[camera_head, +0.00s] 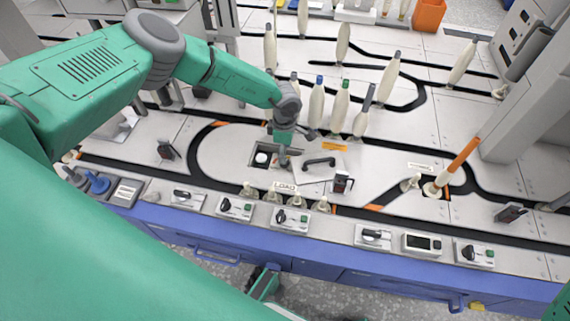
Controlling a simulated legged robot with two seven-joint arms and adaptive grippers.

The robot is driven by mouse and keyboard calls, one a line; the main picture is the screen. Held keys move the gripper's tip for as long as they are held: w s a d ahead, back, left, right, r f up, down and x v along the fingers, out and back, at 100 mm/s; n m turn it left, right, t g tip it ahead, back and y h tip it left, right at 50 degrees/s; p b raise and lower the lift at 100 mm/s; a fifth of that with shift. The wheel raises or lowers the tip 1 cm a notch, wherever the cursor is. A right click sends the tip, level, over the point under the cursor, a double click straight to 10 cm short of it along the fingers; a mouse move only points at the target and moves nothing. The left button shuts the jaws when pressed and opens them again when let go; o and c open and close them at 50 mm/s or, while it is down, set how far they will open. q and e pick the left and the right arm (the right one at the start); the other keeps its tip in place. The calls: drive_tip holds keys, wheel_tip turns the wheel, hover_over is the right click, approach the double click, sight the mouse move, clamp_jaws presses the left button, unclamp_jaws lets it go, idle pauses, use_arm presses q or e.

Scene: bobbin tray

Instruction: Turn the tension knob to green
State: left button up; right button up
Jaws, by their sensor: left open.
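Several small panels with black knobs run along the front edge of the machine. They include a far left knob (182,195), a left knob (226,206), a middle knob (282,216), a right knob (372,235) and a far right knob (468,252). I cannot tell which is the tension knob, and no green mark for it is readable. My left gripper (284,158) is open and points down over the tray surface, beside a square recess (263,158) with a white disc. It is behind the knob row and apart from it.
Upright bobbins (341,104) stand behind the left gripper. A black handle (319,161) lies just to its right, and small pegs (297,198) stand by the LOAD label. An orange-tipped bobbin (455,165) leans at right. The blue front edge (330,255) bounds the table.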

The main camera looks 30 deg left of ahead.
use_arm(q)
wheel_tip(320, 180, down, 6)
drive_tip(key=shift+a+r+b, duration=0.1)
drive_tip(key=shift+r+b, duration=0.05)
drive_tip(key=shift+b, duration=0.85)
drive_tip(key=c, duration=1.1)
